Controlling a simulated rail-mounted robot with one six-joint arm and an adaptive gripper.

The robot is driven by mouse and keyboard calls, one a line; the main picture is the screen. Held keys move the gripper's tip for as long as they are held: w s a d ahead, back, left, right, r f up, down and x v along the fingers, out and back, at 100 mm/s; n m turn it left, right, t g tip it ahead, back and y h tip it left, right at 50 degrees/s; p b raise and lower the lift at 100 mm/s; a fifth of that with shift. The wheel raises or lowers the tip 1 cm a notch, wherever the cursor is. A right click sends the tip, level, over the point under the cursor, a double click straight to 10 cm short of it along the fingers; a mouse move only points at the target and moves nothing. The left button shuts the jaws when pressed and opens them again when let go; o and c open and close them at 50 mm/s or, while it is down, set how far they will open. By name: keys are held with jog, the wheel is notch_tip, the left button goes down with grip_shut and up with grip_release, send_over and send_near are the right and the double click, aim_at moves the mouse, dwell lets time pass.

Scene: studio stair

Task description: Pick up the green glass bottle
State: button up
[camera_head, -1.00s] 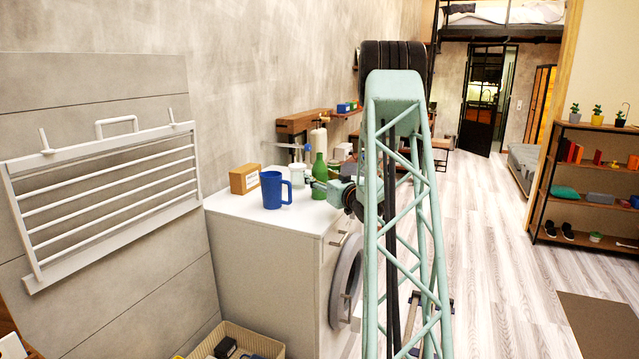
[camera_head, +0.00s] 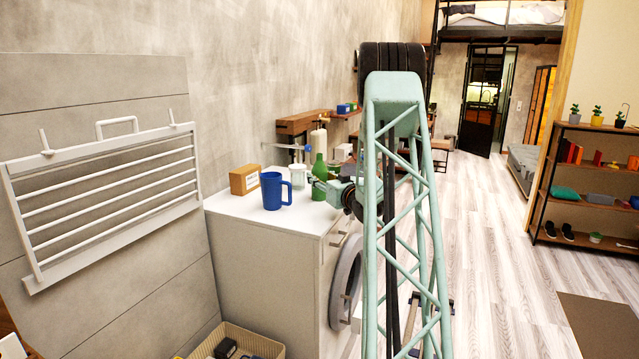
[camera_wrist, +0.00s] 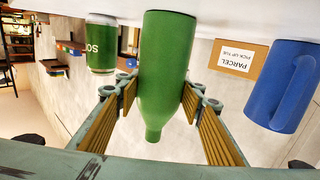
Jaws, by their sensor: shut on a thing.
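The green glass bottle (camera_head: 319,172) stands upright near the right edge of the white washing machine's top (camera_head: 240,208). It also shows in the wrist view (camera_wrist: 163,60), which is upside down, with its neck pointing down in the picture. My gripper (camera_wrist: 160,97) is shut on the bottle, one padded finger on each side of its body. In the head view my gripper (camera_head: 338,190) reaches the bottle from the right. I cannot tell whether the bottle's base touches the top.
A blue mug (camera_head: 274,191) and a cardboard parcel (camera_head: 244,180) stand left of the bottle. A green can (camera_wrist: 101,45) stands close beside it in the wrist view. A white drying rack (camera_head: 105,195) is on the left wall. Open floor lies to the right.

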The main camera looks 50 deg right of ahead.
jog(key=shift+r, duration=0.2)
jog(key=shift+r+p, duration=0.4)
jog(key=shift+r, duration=1.3)
send_near(323, 169)
jog(key=s+a, duration=0.1)
jog(key=a+r+p, duration=0.1)
jog(key=a, duration=0.1)
jog(key=shift+s+r, duration=0.1)
jog(key=shift+s, duration=0.3)
jog(key=shift+a, duration=0.25)
